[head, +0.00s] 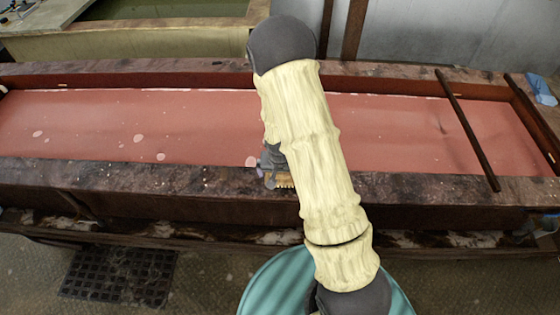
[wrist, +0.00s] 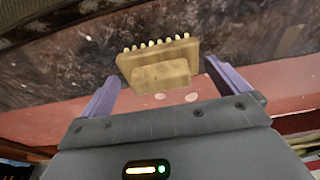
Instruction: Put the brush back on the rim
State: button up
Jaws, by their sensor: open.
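The brush (wrist: 160,68) is a tan block with a row of pale bristles. In the wrist view it lies between the two spread fingers of my gripper (wrist: 162,74), with a gap showing at least on the left side. In the head view a small tan part of the brush (head: 284,182) shows beside my gripper (head: 270,166), over the near rim (head: 120,178) of the long basin. The rim is dark, mottled and flat. My gripper is open. My arm hides most of the brush in the head view, and I cannot tell whether the brush touches the rim.
The basin holds reddish liquid (head: 200,125) with pale spots. A dark bar (head: 468,130) lies across its right part, and another (head: 532,120) lies near the right end. A blue cloth (head: 541,88) is at the far right. The near rim left of my gripper is clear.

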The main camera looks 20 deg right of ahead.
notch_tip(320, 180, up, 11)
jog(key=s+b, duration=0.1)
jog(key=s, duration=0.1)
jog(key=shift+a+f, duration=0.15)
jog(key=shift+a, duration=0.2)
jog(key=shift+s, duration=0.1)
dwell(0.4)
jog(key=s+r+n, duration=0.3)
jog(key=s+r, duration=0.5)
jog(key=s, duration=0.4)
jog(key=shift+d+r+n+t+y, duration=0.15)
jog(key=shift+d+n+t+y, duration=0.15)
jog(key=shift+d, duration=0.1)
